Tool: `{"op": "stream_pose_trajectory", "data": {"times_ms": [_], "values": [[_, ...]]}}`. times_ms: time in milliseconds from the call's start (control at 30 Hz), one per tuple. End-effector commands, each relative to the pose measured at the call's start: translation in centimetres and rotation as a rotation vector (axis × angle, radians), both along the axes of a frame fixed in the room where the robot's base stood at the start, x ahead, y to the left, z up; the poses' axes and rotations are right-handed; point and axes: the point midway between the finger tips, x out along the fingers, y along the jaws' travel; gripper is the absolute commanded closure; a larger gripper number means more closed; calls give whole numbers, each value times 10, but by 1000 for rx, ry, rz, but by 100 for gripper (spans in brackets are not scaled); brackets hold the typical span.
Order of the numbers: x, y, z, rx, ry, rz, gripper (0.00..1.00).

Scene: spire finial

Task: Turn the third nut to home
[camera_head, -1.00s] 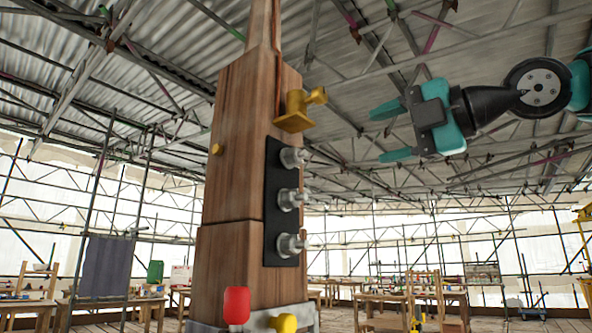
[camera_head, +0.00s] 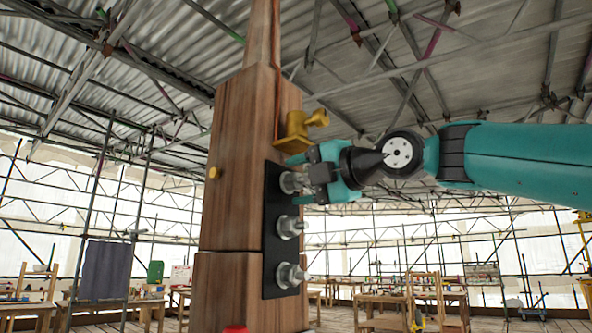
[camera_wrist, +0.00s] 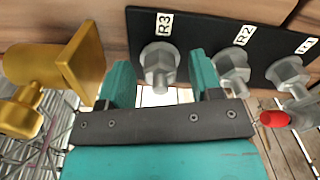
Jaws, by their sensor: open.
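The third nut, a grey hex nut on a stud marked R3, is the top one on the black plate (camera_head: 271,250) in the head view (camera_head: 289,183). In the wrist view the R3 nut (camera_wrist: 160,62) sits between my two teal fingers, with a gap on both sides. My gripper (camera_head: 303,178) is open at the top nut and partly hides it in the head view. The R2 nut (camera_wrist: 233,68) and R1 nut (camera_wrist: 290,74) are to the right in the wrist view. The right finger is close to the R2 nut.
A brass bracket with a knob (camera_head: 294,132) sits just above the top nut; it is left of my fingers in the wrist view (camera_wrist: 80,65). The wooden spire (camera_head: 232,200) carries the plate. A red knob (camera_wrist: 273,118) shows at lower right. Workbenches stand far behind.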

Motion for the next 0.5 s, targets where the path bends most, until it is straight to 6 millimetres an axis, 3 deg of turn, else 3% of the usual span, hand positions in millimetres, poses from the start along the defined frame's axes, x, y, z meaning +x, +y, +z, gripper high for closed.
{"op": "stream_pose_trajectory", "data": {"times_ms": [433,500], "values": [[7,10,0,0,-1,0,41],[7,9,0,0,-1,0,57]]}}
